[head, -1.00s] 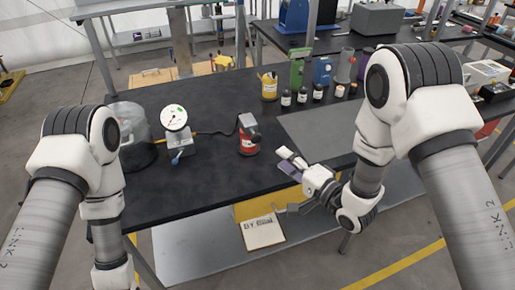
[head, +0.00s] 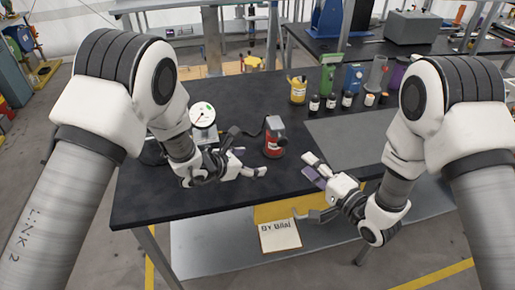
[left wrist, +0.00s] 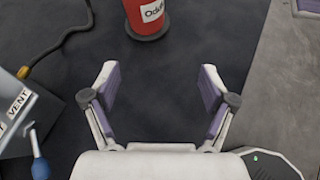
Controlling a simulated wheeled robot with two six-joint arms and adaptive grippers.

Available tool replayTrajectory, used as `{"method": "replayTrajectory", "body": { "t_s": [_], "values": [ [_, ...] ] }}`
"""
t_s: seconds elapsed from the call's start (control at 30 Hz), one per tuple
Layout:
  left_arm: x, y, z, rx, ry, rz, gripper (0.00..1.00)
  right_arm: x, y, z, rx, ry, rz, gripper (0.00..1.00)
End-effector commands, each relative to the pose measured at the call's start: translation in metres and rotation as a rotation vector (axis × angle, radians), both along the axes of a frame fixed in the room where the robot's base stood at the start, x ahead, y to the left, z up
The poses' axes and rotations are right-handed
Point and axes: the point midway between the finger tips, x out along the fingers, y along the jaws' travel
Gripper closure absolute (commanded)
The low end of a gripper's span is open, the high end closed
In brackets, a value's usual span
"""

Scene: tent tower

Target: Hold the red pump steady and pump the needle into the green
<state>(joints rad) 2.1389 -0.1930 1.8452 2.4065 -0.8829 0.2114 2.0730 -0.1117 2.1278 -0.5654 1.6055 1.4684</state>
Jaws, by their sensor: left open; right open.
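The red pump (head: 274,143), a small red cylinder with a grey top, stands upright on the black table. Its lower part also shows in the left wrist view (left wrist: 147,14), ahead of the open fingers and apart from them. A round white gauge (head: 203,114) stands to the left, partly hidden by my left arm; its needle and green zone are too small to read. My left gripper (head: 252,162) is open and empty, just left and in front of the pump; it also shows in the left wrist view (left wrist: 158,80). My right gripper (head: 309,168) is open and empty, right and in front of the pump.
A dark and yellow hose (left wrist: 62,40) runs left of the pump toward a box marked VENT (left wrist: 20,110) with a blue-tipped lever. A yellow container (head: 298,91) and several dark bottles stand behind. A grey mat (head: 345,140) lies to the right.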

Motion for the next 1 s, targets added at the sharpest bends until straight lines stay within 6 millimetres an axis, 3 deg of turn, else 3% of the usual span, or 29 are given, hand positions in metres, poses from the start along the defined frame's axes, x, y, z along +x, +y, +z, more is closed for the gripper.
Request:
{"method": "replayTrajectory", "body": {
  "t_s": [0.1,0.27,0.6,0.97,1.0],
  "values": [
    [0.035,-0.018,0.005,-0.109,-0.033,0.081,0.16,0.0,0.0,0.0,0.0,0.0,0.0,0.58],
    [0.053,-0.028,0.006,-0.158,-0.045,0.112,0.16,0.0,0.0,0.0,0.0,0.0,0.0,0.58],
    [0.094,-0.061,-0.017,-0.154,-0.042,0.111,0.16,0.0,0.0,0.0,0.0,0.0,0.0,0.58],
    [0.103,-0.067,-0.022,-0.152,-0.042,0.111,0.16,0.0,0.0,0.0,0.0,0.0,0.0,0.58],
    [0.103,-0.067,-0.021,-0.152,-0.042,0.111,0.26,0.0,0.0,0.0,0.0,0.0,0.0,0.58]
  ]
}}
